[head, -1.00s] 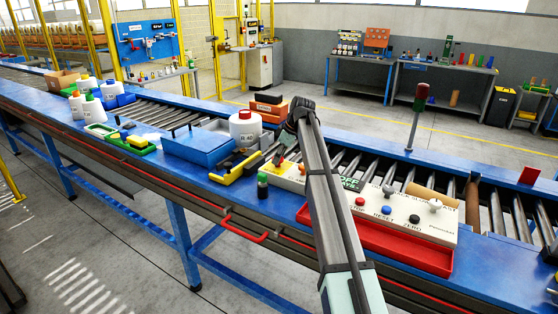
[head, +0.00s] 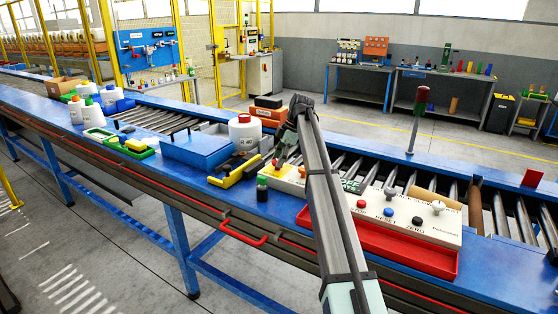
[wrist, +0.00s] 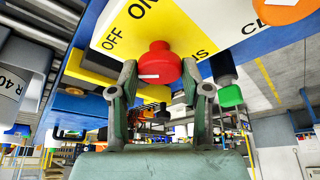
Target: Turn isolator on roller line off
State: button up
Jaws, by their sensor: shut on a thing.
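The isolator is a red round knob (wrist: 158,64) with a white mark on a yellow and white panel (wrist: 188,22) lettered OFF and ON. My gripper (wrist: 160,76) has a finger on each side of the knob and is shut on it. The white mark lies level across the knob's lower left; I cannot tell which word it points to. In the head view the knob (head: 275,163) shows small beside my gripper, at the left end of the yellow panel (head: 288,180). My arm hides part of the panel's right side.
An orange knob (wrist: 284,8) is on the same panel. A green-capped bottle (head: 262,190) stands in front of it. A red tray (head: 400,246) lies right.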

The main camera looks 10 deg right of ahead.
jog(key=shift+s+f, duration=0.1)
jog(key=o, duration=1.1)
jog(key=v, duration=1.2)
jog(key=shift+a, duration=0.1)
